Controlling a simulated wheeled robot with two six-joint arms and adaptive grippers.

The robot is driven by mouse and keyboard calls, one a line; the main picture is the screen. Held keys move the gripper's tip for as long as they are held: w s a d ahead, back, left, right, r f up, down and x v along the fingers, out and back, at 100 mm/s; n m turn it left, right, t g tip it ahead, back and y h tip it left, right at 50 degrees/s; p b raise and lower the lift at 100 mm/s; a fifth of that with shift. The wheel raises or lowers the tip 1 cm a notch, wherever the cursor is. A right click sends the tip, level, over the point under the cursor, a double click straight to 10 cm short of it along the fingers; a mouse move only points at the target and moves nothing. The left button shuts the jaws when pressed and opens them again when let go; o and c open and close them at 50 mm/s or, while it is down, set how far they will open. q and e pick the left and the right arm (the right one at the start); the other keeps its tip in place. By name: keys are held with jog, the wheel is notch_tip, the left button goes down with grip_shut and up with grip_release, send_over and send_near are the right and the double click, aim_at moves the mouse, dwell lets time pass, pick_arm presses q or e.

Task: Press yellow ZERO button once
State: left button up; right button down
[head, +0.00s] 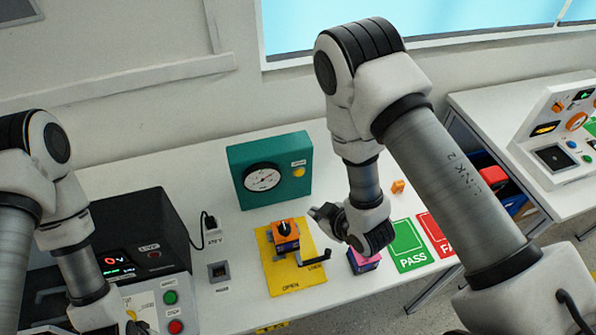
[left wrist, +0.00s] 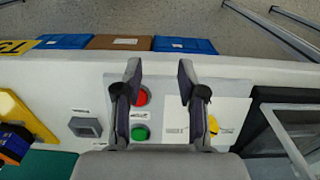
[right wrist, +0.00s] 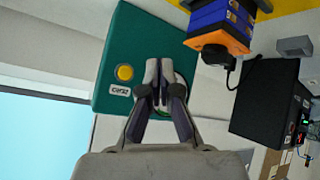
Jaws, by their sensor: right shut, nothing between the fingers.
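The yellow ZERO button (head: 299,171) is on the front of the teal gauge box (head: 289,196), right of its round dial (head: 262,178). The button also shows in the right wrist view (right wrist: 124,72), beside its small white label. My right gripper (head: 318,212) is shut and empty, in front of the box and lower right of the button in the head view. In the right wrist view its fingertips (right wrist: 159,66) cover most of the dial, and the button is to their left, apart from them. My left gripper (left wrist: 160,76) is open above the panel with the red and green buttons.
A black meter unit (head: 140,225) stands at left. Green PASS (head: 408,246) and red FAIL mats lie right. A pink-topped block (head: 363,262) is below my right gripper.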

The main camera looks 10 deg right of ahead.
aim_at(299, 173)
pick_arm(q)
jog(key=shift+w+d+f, duration=0.1)
jog(key=shift+w+f, duration=0.15)
jog(key=shift+w, duration=0.6)
jog(key=shift+s+f, duration=0.1)
jog(key=shift+s, duration=0.2)
pick_arm(e)
jog(key=w, duration=1)
jog(key=shift+a+f, duration=0.15)
jog(key=shift+f, duration=0.15)
pick_arm(q)
jog(key=shift+w, duration=0.1)
jog(key=shift+f, duration=0.1)
pick_arm(e)
jog(key=shift+w, duration=0.15)
pick_arm(q)
jog(key=shift+b, duration=0.3)
pick_arm(e)
jog(key=shift+w, duration=0.3)
